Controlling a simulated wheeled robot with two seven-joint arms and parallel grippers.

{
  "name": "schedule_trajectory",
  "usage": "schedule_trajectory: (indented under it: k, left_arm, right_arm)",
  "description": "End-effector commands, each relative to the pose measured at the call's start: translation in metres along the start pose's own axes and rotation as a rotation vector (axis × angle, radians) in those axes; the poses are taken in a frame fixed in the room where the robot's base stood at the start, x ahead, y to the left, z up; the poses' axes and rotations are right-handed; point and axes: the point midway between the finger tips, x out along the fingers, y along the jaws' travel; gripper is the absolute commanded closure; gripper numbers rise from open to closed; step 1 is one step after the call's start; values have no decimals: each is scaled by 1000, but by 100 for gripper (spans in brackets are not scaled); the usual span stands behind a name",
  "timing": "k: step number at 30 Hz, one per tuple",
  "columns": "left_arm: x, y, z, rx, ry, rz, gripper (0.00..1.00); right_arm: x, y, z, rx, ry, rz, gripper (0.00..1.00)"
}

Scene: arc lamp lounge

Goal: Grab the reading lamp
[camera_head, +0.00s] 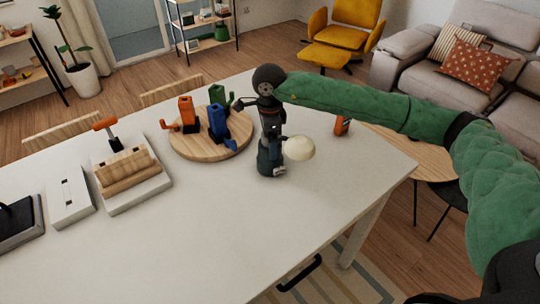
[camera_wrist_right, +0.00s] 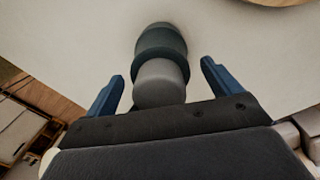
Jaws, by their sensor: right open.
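The reading lamp (camera_head: 267,158) stands upright on the white table, with a dark teal body and a cream rounded head (camera_head: 298,148) to its right. My right gripper (camera_head: 271,128) comes down over it from above, at the end of the green arm, and hides its upper part. In the right wrist view, the lamp's grey and dark teal rounded parts (camera_wrist_right: 161,60) lie between the two blue fingers of the open gripper (camera_wrist_right: 163,72). Gaps show between the fingers and the lamp. The cream head is not seen there. My left gripper is not in view.
A round wooden board (camera_head: 210,145) with orange, blue and green items stands left of the lamp. A small orange item (camera_head: 342,126) is to the right. A block with wooden rolls (camera_head: 128,175) is further left. The white table's front (camera_head: 200,250) is clear.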

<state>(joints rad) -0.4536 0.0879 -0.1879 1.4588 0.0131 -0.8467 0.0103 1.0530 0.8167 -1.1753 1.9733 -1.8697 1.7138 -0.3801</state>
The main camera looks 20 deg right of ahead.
Motion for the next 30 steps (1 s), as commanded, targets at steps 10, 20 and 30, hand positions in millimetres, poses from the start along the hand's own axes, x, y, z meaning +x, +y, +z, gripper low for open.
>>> schedule_trajectory:
  k: [10,20,30]
  left_arm:
    - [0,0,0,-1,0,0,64]
    - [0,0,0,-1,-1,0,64]
    - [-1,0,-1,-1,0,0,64]
  right_arm:
    - [0,0,0,0,0,0,53]
    - [-2,-1,0,1,-1,-2,100]
    - [-12,-1,0,1,-2,-4,100]
